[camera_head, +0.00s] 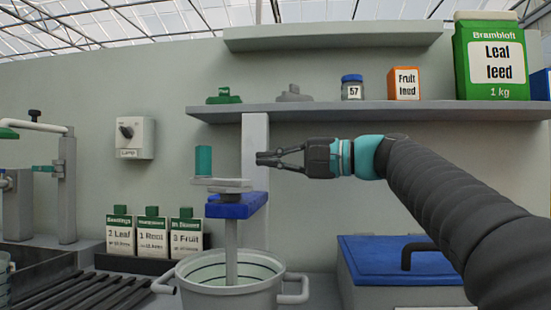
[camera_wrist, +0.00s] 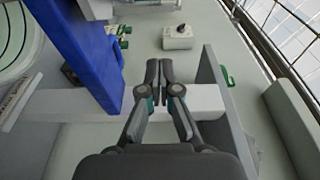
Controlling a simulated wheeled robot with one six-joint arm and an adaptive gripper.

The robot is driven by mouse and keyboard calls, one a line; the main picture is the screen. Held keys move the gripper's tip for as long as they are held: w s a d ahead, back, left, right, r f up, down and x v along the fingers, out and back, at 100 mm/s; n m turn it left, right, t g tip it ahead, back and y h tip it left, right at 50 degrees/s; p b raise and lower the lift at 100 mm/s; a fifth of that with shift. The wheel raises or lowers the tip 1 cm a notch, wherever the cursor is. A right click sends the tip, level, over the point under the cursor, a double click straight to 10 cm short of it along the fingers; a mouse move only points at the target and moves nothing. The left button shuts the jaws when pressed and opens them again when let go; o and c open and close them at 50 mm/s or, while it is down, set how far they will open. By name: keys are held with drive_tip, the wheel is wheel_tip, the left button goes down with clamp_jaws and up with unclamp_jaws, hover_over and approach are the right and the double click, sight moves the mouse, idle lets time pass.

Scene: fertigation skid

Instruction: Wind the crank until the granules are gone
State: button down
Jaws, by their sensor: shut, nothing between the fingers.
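The crank has an upright teal handle (camera_head: 203,161) on a flat grey arm (camera_head: 222,184), above a blue bracket (camera_head: 238,208). A grey shaft (camera_head: 231,250) runs down from it into a grey two-handled pot (camera_head: 230,298). I see the pot's inner wall but cannot make out any granules. My gripper (camera_head: 258,158) is shut and empty, to the right of the handle and apart from it, in front of the pale post. In the wrist view my fingers (camera_wrist: 158,72) are together, beside the blue bracket (camera_wrist: 85,50); the teal handle is not clearly visible there.
A shelf (camera_head: 370,113) above my gripper holds a tin (camera_head: 352,88), an orange box (camera_head: 404,84) and a large green bag (camera_head: 490,56). A pale post (camera_head: 254,135) stands behind the crank. A blue-lidded bin (camera_head: 390,262) is below my arm. Labelled bottles (camera_head: 152,232) stand left.

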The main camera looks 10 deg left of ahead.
drive_tip(key=a, duration=0.6)
drive_tip(key=shift+w+a, duration=0.2)
drive_tip(key=shift+a, duration=0.1)
drive_tip(key=s, duration=0.2)
drive_tip(key=shift+s+a, duration=0.15)
drive_tip(key=shift+s, duration=0.15)
drive_tip(key=shift+s+a, duration=0.25)
drive_tip(key=shift+s, duration=0.3)
